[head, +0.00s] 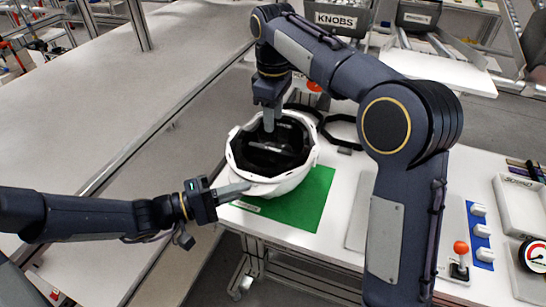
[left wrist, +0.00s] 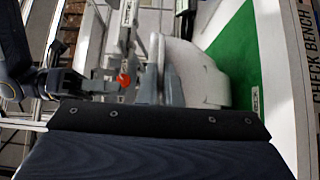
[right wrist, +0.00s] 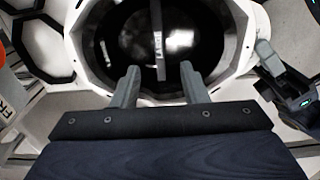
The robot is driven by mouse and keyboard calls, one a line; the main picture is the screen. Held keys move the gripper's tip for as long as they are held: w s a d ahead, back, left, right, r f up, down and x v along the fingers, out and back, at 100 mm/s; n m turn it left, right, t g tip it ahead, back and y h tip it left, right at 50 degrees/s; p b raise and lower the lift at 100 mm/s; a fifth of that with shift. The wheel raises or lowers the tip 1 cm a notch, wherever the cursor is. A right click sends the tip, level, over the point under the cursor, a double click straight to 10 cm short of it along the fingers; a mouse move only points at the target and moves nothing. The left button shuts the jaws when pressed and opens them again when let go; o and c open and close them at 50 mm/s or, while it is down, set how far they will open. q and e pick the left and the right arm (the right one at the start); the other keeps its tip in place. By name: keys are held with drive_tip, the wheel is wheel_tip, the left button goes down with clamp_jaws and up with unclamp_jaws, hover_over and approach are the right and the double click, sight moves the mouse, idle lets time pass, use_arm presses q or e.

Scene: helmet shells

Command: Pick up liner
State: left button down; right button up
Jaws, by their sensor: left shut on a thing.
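A white helmet shell (head: 285,183) sits open side up on a green mat (head: 312,205). Its inside is black, with a pale labelled strip across it (right wrist: 158,40); I cannot tell whether the black is a separate liner. Several black hexagonal rings, possibly liners, lie behind the shell, one of them open-centred (head: 343,145). My left gripper (head: 243,187) is shut on the shell's near-left rim; the shell also shows in the left wrist view (left wrist: 195,70). My right gripper (head: 269,122) points down over the shell's opening. In the right wrist view its fingers (right wrist: 160,72) are apart, with nothing clearly between them.
A grey panel (head: 360,215) lies right of the mat, partly behind my right arm. A red-knobbed lever (head: 460,250), blue switch block (head: 480,235), trays and a gauge (head: 533,255) stand at the right. A KNOBS bin (head: 337,20) is behind. The table at left is bare.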

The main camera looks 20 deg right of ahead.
sight(274, 150)
wheel_tip(274, 150, down, 12)
drive_tip(key=shift+d, duration=0.15)
clamp_jaws()
idle(0.6)
